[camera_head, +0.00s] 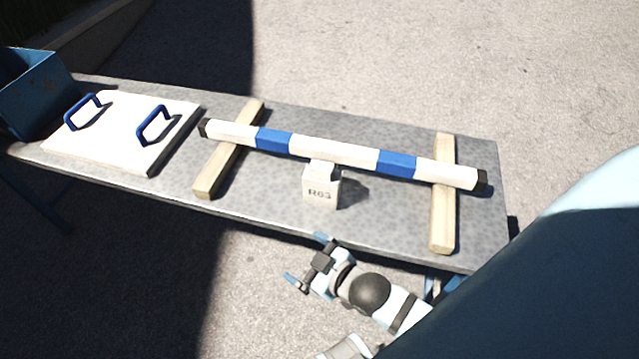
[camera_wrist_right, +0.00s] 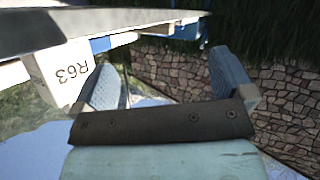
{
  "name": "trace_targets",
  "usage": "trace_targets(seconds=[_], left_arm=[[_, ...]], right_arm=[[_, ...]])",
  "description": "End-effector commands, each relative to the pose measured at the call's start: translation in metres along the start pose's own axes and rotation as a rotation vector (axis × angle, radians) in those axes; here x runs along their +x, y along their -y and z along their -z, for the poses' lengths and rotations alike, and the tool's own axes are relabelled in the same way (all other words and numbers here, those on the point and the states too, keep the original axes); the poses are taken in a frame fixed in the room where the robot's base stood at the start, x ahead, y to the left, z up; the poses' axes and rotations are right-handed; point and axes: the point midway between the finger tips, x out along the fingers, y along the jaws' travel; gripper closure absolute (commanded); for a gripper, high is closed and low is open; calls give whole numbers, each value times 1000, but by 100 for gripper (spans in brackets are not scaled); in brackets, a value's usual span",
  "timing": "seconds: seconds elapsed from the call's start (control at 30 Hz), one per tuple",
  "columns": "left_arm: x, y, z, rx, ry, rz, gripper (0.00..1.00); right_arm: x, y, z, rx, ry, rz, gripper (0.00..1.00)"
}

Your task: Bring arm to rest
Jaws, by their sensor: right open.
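My right gripper (camera_head: 308,262) is open and empty, in front of the table's near edge in the head view. In the right wrist view its two fingers (camera_wrist_right: 172,85) stand apart with nothing between them. My right arm comes in from the lower right. My left gripper is not in view.
A grey table (camera_head: 270,190) bears a white bar with blue bands (camera_head: 340,152) across two wooden battens (camera_head: 228,150). A white block marked R63 (camera_head: 321,190) stands by the bar. A white board with blue handles (camera_head: 115,130) and a blue bin (camera_head: 38,88) are at left.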

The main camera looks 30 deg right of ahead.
Motion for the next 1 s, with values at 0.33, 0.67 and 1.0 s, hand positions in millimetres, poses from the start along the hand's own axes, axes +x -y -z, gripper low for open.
trace_targets(seconds=[0.33,0.67,1.0], left_arm=[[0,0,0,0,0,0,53],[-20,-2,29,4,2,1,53],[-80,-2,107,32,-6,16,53]], right_arm=[[-25,21,-50,266,210,36,0],[-38,14,-19,255,210,34,0],[-81,-9,68,228,206,23,0]])
